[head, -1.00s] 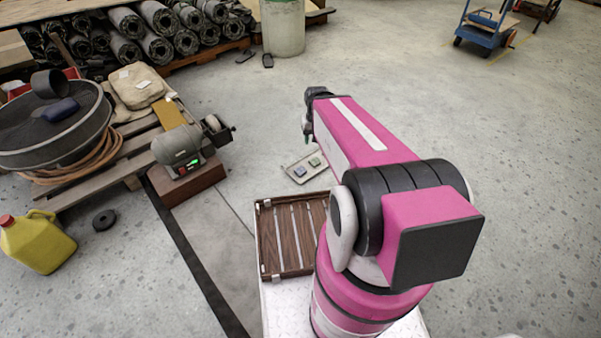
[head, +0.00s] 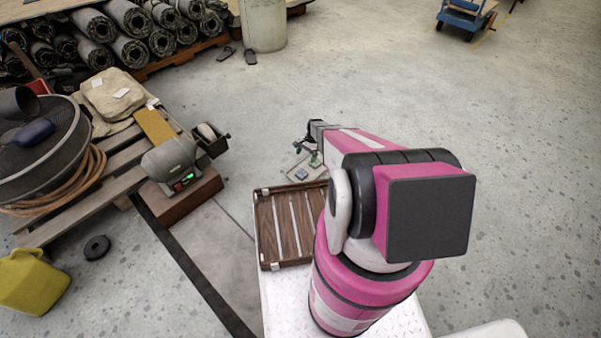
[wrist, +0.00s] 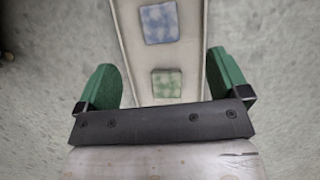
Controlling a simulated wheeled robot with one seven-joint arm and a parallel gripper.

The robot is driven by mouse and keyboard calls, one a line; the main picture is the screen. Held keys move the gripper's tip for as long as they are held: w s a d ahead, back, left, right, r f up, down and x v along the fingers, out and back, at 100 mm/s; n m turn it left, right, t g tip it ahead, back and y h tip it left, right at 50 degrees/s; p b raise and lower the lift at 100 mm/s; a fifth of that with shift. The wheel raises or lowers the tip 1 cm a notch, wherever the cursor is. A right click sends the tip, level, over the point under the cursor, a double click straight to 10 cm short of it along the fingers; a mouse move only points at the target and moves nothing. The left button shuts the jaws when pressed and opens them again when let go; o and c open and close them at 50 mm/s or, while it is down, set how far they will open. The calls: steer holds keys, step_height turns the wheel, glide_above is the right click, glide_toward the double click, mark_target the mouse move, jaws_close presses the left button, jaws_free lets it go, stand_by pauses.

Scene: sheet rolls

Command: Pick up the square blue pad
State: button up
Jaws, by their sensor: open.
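The square blue pad (wrist: 159,22) lies flat on a pale shallow tray (wrist: 134,58), near the top of the wrist view. It also shows small in the head view (head: 302,174). A square green pad (wrist: 167,83) lies on the same tray, closer to my gripper. My gripper (wrist: 165,75) is open, with its green fingers apart on either side of the tray as the wrist view shows it. The green pad appears between the fingers, and the blue pad lies beyond them. Nothing is held. In the head view my gripper (head: 307,152) is above the tray and hides part of it.
A wooden slatted case (head: 287,225) lies near my base, just short of the tray. A bench grinder (head: 172,165) on a brown block and a pallet with a round sieve (head: 40,150) stand at left. Concrete floor right of the tray is clear.

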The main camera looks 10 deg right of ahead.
steer(key=f, duration=0.2)
glide_above(302, 173)
steer(key=w+d, duration=0.1)
steer(key=w, duration=0.1)
steer(key=f, duration=0.4)
steer(key=shift+s+f, duration=0.2)
steer(key=shift+d+x, duration=0.15)
steer(key=shift+x, duration=1.15)
steer(key=shift+d+x, duration=0.2)
steer(key=shift+x, duration=1.1)
steer(key=shift+s, duration=0.1)
steer(key=c, duration=1)
